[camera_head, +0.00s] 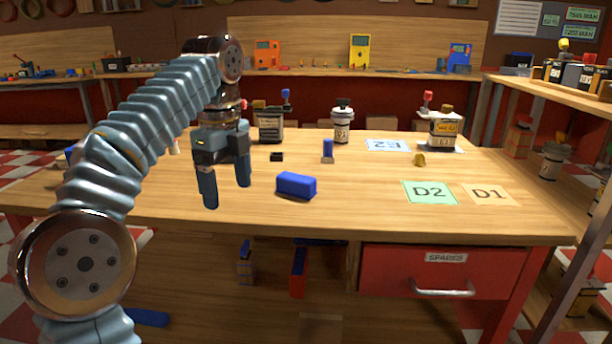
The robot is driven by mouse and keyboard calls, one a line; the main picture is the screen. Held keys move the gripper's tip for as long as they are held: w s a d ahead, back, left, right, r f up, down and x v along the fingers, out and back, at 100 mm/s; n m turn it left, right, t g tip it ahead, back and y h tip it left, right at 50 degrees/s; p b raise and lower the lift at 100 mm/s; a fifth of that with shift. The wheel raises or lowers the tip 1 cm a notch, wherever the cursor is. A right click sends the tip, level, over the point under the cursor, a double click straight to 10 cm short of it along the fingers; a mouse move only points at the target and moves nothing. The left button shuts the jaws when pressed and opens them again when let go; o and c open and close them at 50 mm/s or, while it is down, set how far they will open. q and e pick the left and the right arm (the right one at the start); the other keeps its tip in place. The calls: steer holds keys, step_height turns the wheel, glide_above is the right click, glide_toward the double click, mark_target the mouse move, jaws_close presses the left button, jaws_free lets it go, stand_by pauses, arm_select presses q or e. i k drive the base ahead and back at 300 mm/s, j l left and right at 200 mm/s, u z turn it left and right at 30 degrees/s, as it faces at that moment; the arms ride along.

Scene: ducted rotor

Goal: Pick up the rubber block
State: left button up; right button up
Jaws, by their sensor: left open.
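A blue rectangular block (296,185), which looks like the rubber block, lies flat on the wooden workbench (350,210) near its front edge. My left gripper (228,195) points down over the bench, to the left of the blue block. Its two fingers are apart with nothing between them. The gripper and the block are clear of each other in the picture. My right gripper is not in view.
Behind the block stand a small blue upright piece (327,150), a small black piece (277,156), a dark container (270,125) and a white-grey canister (342,126). A green D2 card (430,192) and a D1 card (489,194) lie at right. Bench around the block is clear.

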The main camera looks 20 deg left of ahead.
mark_target(289, 184)
steer(key=i, duration=1.05)
